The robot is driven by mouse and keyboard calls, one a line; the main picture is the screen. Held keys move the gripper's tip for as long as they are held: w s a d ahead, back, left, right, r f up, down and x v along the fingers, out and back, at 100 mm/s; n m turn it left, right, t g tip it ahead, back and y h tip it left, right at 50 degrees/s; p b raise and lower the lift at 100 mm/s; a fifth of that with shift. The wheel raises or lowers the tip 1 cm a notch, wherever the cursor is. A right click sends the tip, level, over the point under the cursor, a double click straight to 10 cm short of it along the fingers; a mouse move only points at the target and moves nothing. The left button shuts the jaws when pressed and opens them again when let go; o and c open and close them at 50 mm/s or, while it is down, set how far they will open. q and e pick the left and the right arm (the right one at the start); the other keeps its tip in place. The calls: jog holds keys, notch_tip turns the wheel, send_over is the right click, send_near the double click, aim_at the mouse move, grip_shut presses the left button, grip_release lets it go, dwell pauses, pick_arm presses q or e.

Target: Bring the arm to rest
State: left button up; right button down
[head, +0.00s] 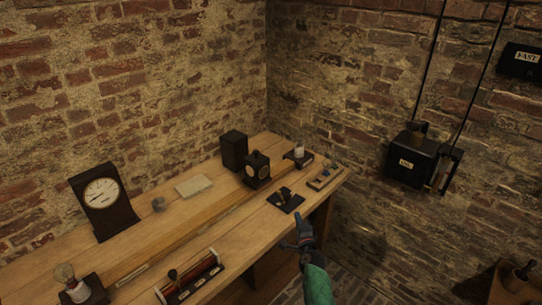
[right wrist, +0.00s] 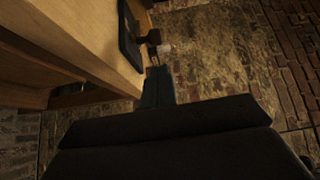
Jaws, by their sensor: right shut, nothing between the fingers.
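My right gripper (head: 300,222) is at the front edge of the wooden bench (head: 235,235), just in front of a small black-based device (head: 285,199). It is shut with nothing in it, and my green-sleeved forearm reaches up from below. In the right wrist view the blue fingertips (right wrist: 157,82) are together beside the bench edge (right wrist: 95,50), with a dark flat base (right wrist: 130,35) lying on the bench near them. My left gripper is not in view.
On the bench are a clock (head: 101,194), a bulb on a stand (head: 72,283), a coil device (head: 190,278), a black box (head: 234,150) and a lantern-like box (head: 257,169). A black switch box (head: 413,160) hangs on the brick wall.

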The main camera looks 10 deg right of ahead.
jog(key=s+a+f+n+g+y+b, duration=0.1)
jog(key=s+a+f+n+g, duration=0.2)
jog(key=s+f, duration=0.6)
jog(key=s+a+f+n+g+y, duration=0.1)
jog(key=s+f+n+g, duration=0.3)
jog(key=f, duration=0.8)
jog(key=s+a+f+n+g+y+b, duration=0.15)
jog(key=s+f+n, duration=0.25)
jog(key=s+f, duration=0.5)
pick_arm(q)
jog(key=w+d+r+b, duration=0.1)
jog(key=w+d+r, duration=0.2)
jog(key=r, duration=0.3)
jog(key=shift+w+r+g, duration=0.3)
pick_arm(e)
jog(key=s+d+f+n+g+h, duration=0.1)
jog(key=s+f+n+g, duration=0.3)
jog(key=s+f, duration=0.7)
jog(key=s+d+f+n+g+h, duration=0.2)
jog(key=s+f+n+g, duration=0.2)
jog(key=s+f, duration=0.7)
jog(key=s, duration=0.8)
jog(key=shift+d+f+n, duration=0.2)
jog(key=shift+d+n, duration=0.1)
jog(key=shift+h, duration=0.25)
